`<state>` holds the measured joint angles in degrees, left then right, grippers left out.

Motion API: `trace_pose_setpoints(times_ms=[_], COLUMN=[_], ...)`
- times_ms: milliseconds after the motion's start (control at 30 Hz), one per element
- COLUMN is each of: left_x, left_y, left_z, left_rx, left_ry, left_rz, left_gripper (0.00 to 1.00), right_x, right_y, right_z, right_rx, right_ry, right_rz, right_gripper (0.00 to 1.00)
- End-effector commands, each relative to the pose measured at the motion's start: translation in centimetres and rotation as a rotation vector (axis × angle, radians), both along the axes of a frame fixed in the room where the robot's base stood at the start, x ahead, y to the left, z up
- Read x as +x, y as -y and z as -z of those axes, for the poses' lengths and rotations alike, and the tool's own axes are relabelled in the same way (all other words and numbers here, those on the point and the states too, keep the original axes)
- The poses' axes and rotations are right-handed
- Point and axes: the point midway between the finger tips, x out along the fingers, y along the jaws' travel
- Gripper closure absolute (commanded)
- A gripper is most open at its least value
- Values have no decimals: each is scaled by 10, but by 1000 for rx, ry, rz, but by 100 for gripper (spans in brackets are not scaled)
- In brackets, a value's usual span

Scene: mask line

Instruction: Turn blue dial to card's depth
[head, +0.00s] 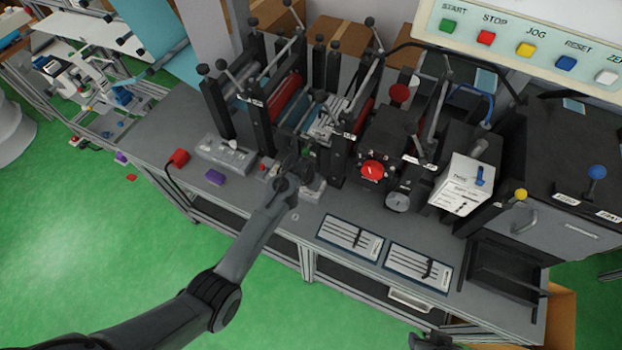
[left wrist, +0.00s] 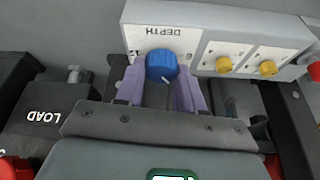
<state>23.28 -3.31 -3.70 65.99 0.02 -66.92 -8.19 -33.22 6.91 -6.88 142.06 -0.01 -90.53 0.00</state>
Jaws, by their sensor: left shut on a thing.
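In the left wrist view the blue dial (left wrist: 161,64) sits on a pale panel under the upside-down word DEPTH. In the head view my left gripper (head: 298,168) is at the front of the bench's middle machine and hides the dial. A white printed card (head: 462,190) is on the right machine; its text is too small to read. A dark part at the bottom edge looks like my right gripper (head: 432,341), mostly cut off.
Two yellow knobs (left wrist: 245,66) sit right of the dial on the same panel. Tall black posts and rollers stand behind my left gripper. A red knob (head: 372,170) and two trays (head: 318,235) are to the right.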

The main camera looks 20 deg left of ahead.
Motion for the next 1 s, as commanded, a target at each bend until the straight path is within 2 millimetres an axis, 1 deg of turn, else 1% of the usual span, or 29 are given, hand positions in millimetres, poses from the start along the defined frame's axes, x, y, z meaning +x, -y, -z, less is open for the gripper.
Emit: trace_pose_setpoints(times_ms=[33,200,500,800,1000], left_x=[-1,0,0,1,2], left_y=[0,1,3,3,3], left_z=[-3,-4,-2,0,1], left_rx=[3,2,1,1,1], left_ry=[-3,-2,-1,1,0], left_rz=[-31,-173,-460,-716,-837], left_gripper=[93,93,93,93,93], right_x=[0,0,0,0,0], right_y=[0,-1,-1,0,1], right_z=[-7,-19,-33,-33,-30], right_rx=[2,5,5,-1,-5], right_ry=[0,0,0,0,1], right_rz=[2,4,4,-1,-4], right_gripper=[57,57,57,57,57])
